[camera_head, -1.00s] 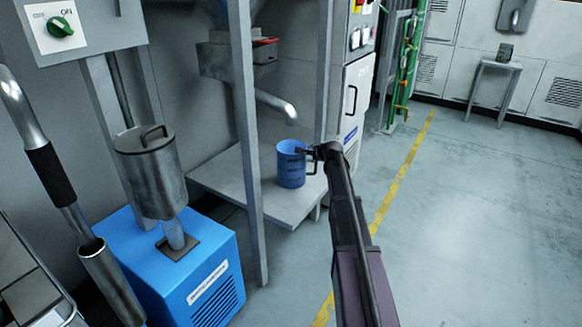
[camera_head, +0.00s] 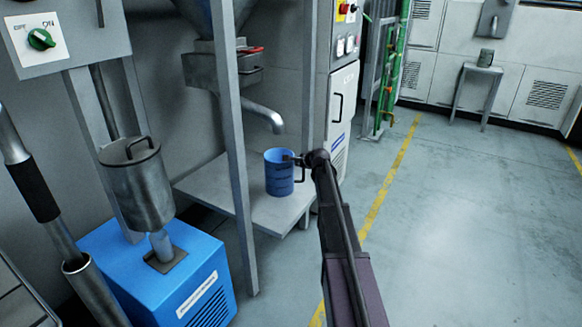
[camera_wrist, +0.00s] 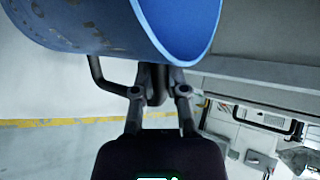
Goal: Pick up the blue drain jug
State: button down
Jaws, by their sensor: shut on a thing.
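The blue drain jug (camera_head: 279,174) is an open-topped blue cylinder with dark markings and a dark handle on its right. In the head view it is upright at the grey shelf (camera_head: 215,190), below the bent metal spout (camera_head: 262,114); I cannot tell whether its base touches the shelf. My gripper (camera_head: 294,161) reaches it from the right. In the wrist view the jug (camera_wrist: 100,22) fills the top, and my gripper (camera_wrist: 158,85) is shut on its dark handle. The jug's inside bottom is hidden.
A grey frame post (camera_head: 236,150) stands left of the jug. A blue machine (camera_head: 150,280) with a metal canister (camera_head: 137,185) is at the lower left. The floor at right is clear, with a yellow line (camera_head: 385,190).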

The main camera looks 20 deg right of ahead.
jog(key=shift+r, duration=0.1)
notch_tip(320, 180, up, 4)
jog(key=p, duration=0.3)
jog(key=shift+f+p, duration=0.25)
jog(key=shift+p, duration=0.1)
jog(key=s+a, duration=0.3)
jog(key=s, duration=0.4)
jog(key=s+a+r+p, duration=0.1)
jog(key=s+a, duration=0.2)
jog(key=s, duration=0.4)
jog(key=shift+s, duration=0.4)
jog(key=shift+r, duration=0.1)
jog(key=shift+r, duration=0.1)
